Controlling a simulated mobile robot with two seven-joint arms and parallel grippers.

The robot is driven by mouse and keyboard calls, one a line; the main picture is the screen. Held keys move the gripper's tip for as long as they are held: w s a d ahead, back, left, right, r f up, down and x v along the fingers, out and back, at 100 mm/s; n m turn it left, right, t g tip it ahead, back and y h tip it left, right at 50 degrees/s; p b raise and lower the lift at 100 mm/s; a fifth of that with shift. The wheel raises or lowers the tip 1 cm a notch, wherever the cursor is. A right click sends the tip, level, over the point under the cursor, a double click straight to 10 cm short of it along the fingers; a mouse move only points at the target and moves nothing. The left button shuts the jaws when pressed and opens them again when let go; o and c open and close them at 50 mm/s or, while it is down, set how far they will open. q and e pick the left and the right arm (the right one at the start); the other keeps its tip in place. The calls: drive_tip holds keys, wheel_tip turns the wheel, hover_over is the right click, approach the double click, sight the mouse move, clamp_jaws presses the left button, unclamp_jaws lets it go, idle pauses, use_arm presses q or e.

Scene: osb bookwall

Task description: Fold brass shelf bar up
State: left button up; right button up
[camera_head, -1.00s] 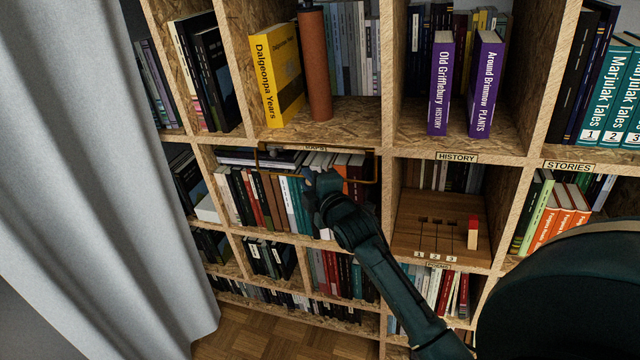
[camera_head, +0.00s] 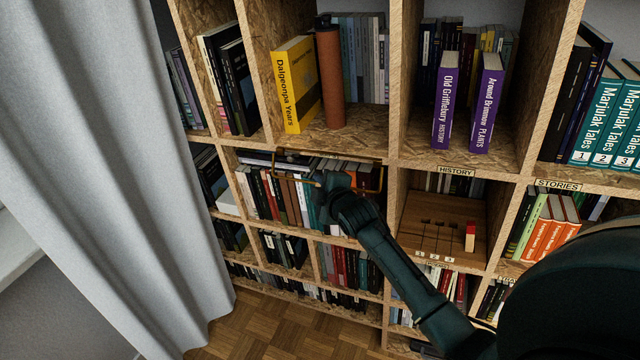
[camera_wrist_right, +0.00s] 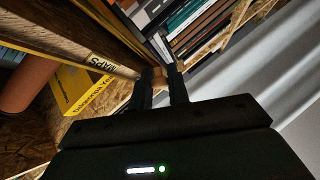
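The brass shelf bar (camera_head: 305,181) is a thin gold frame at the front of the middle-left compartment in the head view, hanging below the shelf edge across a row of books. Its middle is partly hidden by my right gripper (camera_head: 325,187), which is at the bar's lower rail. Contact with the rail cannot be made out. In the right wrist view the two fingers of this gripper (camera_wrist_right: 162,80) stand apart, pointing at the shelf front, with no clear grip on the bar. My left gripper is not in view.
The OSB bookshelf (camera_head: 395,100) fills the view. Above the bar stand a yellow book (camera_head: 296,85) and a brown cylinder (camera_head: 331,75). A wooden board with a red block (camera_head: 470,236) is to the right. A grey curtain (camera_head: 110,180) hangs at the left.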

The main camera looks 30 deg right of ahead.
drive_tip(key=shift+o, duration=1.4)
drive_tip(key=shift+f, duration=0.1)
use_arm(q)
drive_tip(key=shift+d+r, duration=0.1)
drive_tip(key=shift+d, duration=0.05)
use_arm(e)
drive_tip(key=shift+o, duration=0.3)
drive_tip(key=shift+s, duration=0.1)
drive_tip(key=v, duration=1.3)
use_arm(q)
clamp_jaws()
use_arm(e)
drive_tip(key=s+a+f+m+g+y, duration=0.1)
drive_tip(key=s+a+f+m+y, duration=0.1)
drive_tip(key=s+a+f+m, duration=0.3)
drive_tip(key=s+a+f+m+g+y, duration=0.2)
drive_tip(key=s+a+f+m, duration=0.3)
drive_tip(key=s+a+f, duration=0.3)
drive_tip(key=s+f, duration=0.3)
drive_tip(key=s, duration=0.2)
drive_tip(key=shift+a, duration=0.25)
